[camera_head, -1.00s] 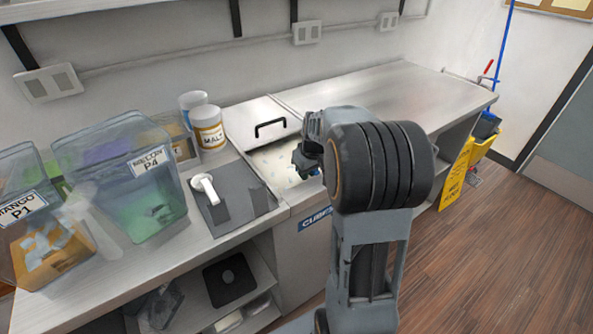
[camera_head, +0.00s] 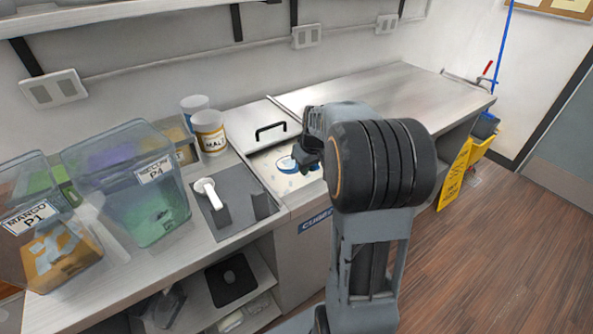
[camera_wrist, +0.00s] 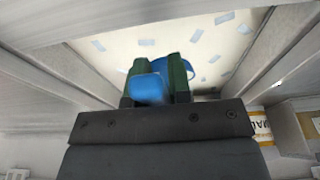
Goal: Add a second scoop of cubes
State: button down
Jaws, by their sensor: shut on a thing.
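My gripper (camera_head: 306,152) is over the open part of the cubes bin (camera_head: 262,165) in the head view. In the wrist view my gripper (camera_wrist: 158,88) is shut on a blue scoop (camera_wrist: 150,88), held by its handle between the two green fingers. The scoop's round head (camera_head: 287,164) shows blue with pale contents just left of the gripper in the head view. Several pale bluish cubes (camera_wrist: 222,17) lie scattered on the cream surface inside the bin. My arm hides the bin's right part. How full the scoop is cannot be told.
The bin's metal lid with a black handle (camera_head: 270,130) sits behind the opening. The counter at the back right is clear.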

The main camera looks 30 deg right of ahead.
jog(key=shift+w+r+p+v, duration=0.1)
jog(key=shift+w+p+v, duration=0.25)
jog(key=shift+p+v, duration=1.05)
jog(key=shift+w+r+p+v, duration=0.1)
jog(key=shift+w+p+v, duration=0.3)
jog(key=shift+p+v, duration=1)
jog(key=shift+w+r+p+v, duration=0.1)
jog(key=shift+w+p+v, duration=0.4)
jog(key=shift+v, duration=1.55)
jog(key=shift+s, duration=0.15)
